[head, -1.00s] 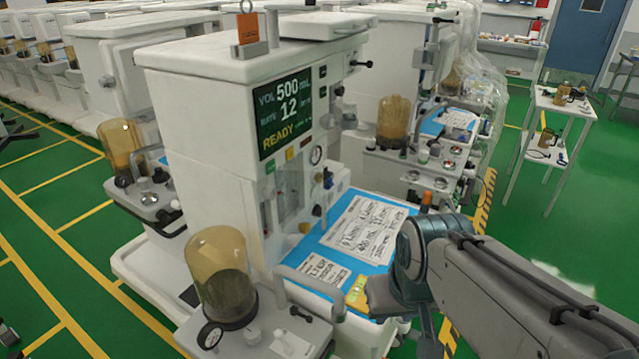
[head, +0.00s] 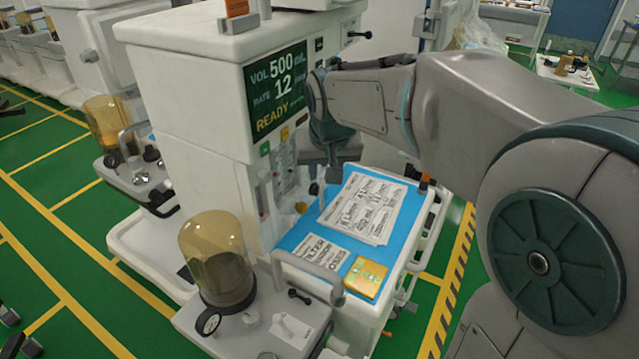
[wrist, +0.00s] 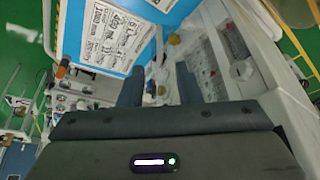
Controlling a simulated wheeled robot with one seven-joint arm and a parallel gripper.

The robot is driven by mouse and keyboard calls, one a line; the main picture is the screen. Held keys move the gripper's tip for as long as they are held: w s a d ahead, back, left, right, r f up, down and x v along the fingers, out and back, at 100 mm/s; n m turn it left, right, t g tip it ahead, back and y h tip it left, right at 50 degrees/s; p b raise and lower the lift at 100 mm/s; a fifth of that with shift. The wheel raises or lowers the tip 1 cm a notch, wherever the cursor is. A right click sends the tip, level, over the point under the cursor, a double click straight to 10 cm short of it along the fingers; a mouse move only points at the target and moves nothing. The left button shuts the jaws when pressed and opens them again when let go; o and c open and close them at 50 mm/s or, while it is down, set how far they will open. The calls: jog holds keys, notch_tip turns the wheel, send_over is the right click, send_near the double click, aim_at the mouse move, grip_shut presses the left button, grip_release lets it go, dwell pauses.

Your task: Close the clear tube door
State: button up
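The clear tube door is hard to make out. The flow tube panel (head: 285,185) it belongs to is on the cart's front, below the green READY screen (head: 275,92). The panel shows slantwise right of centre in the wrist view (wrist: 208,62). I cannot tell how far the door stands open. My gripper (head: 327,180) is just right of the panel, above the blue work surface, pointing down. In the wrist view its two dark fingers (wrist: 159,84) are apart with nothing between them. I see no contact with the door.
The blue work surface (head: 300,238) carries printed sheets (head: 365,207) and a yellow box (head: 366,277). An amber canister (head: 217,260) and a grey handle rail (head: 310,275) are at the front. Knobs and a gauge are beside the tubes.

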aim_at(322, 194)
jog(key=x, duration=1.2)
jog(key=shift+s+p, duration=0.1)
jog(key=shift+p, duration=0.25)
grip_shut()
